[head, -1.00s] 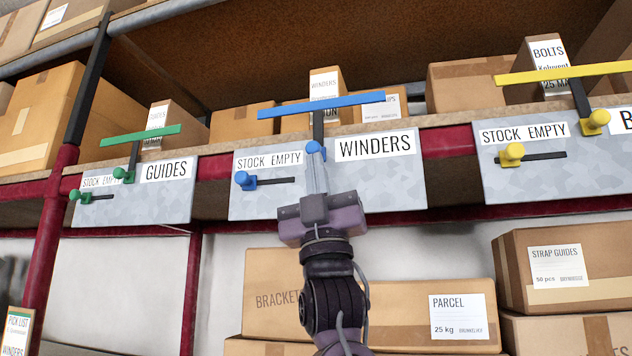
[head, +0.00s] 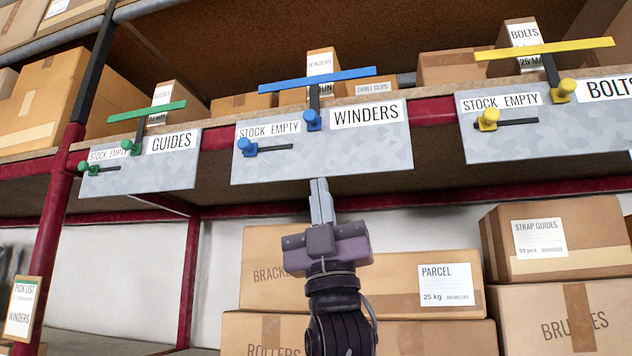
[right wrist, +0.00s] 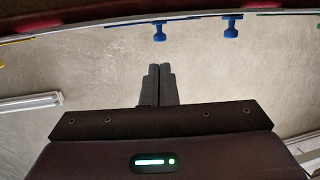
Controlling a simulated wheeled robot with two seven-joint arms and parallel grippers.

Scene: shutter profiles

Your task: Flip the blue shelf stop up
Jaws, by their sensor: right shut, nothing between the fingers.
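The blue shelf stop (head: 318,80) is a blue bar lying level across the top of a dark upright arm, above the WINDERS plate (head: 370,155). A blue knob (head: 313,120) sits at the foot of that arm. A second blue knob (head: 246,147) sits at the left end of a dark slot under the STOCK EMPTY label. My right gripper (head: 318,182) is shut and empty, just below the plate's lower edge and apart from the knobs. In the right wrist view the two blue knobs (right wrist: 231,30) hang beyond the closed fingers (right wrist: 157,70). My left gripper is not in view.
A green stop (head: 147,111) with GUIDES plate stands left, a yellow stop (head: 545,48) with BOLTS plate right. Cartons (head: 440,290) fill the lower shelf behind my arm. A red upright (head: 55,210) stands at left. Space in front of the plates looks clear.

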